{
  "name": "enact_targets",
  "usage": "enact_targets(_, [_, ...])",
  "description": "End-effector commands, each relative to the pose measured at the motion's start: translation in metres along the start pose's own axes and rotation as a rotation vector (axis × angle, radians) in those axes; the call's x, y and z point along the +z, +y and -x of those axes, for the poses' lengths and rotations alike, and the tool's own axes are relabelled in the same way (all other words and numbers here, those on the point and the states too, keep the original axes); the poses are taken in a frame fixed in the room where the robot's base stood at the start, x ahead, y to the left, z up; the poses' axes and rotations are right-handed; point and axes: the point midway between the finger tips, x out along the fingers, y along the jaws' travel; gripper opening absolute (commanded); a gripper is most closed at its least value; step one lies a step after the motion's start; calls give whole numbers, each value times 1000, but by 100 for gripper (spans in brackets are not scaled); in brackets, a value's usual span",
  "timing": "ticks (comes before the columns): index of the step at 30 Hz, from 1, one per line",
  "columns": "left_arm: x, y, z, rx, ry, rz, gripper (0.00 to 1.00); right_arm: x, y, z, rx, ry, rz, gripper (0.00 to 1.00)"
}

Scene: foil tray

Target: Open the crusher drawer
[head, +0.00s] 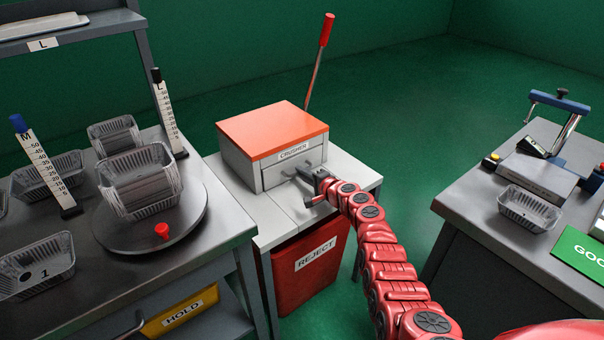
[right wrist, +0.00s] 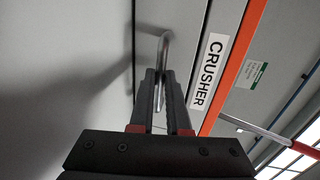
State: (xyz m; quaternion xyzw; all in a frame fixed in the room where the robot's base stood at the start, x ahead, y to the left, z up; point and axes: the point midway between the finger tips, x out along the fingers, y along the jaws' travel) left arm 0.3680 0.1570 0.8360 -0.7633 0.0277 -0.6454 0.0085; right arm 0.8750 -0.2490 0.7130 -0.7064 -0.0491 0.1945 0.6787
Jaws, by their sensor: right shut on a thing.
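The crusher (head: 258,150) is a grey box with an orange top and a "CRUSHER" label, standing on a small grey stand. Its drawer front (head: 290,171) faces my right arm and looks closed in the head view. My right gripper (head: 308,181) is at the drawer front, below the label. In the right wrist view the curved metal drawer handle (right wrist: 165,50) runs between the fingers of my right gripper (right wrist: 162,88), which are shut on it. The "CRUSHER" label (right wrist: 208,72) shows beside the fingers there. My left gripper is not in view.
A red lever (head: 320,62) rises behind the crusher. A red REJECT bin (head: 302,268) sits below the stand. At left, a bench carries a round turntable (head: 187,228) and foil trays. At right, another bench (head: 470,207) holds a foil tray (head: 528,209).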

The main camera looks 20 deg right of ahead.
Motion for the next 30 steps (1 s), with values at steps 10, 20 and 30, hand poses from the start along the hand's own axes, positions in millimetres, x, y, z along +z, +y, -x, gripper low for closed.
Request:
enact_targets(10, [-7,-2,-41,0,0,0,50,-1,5,44,5,4,0,0])
enact_targets(20, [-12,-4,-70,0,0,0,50,0,23,113,4,2,-1,0])
enact_targets(30, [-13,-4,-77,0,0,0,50,0,38,172,3,3,-2,0])
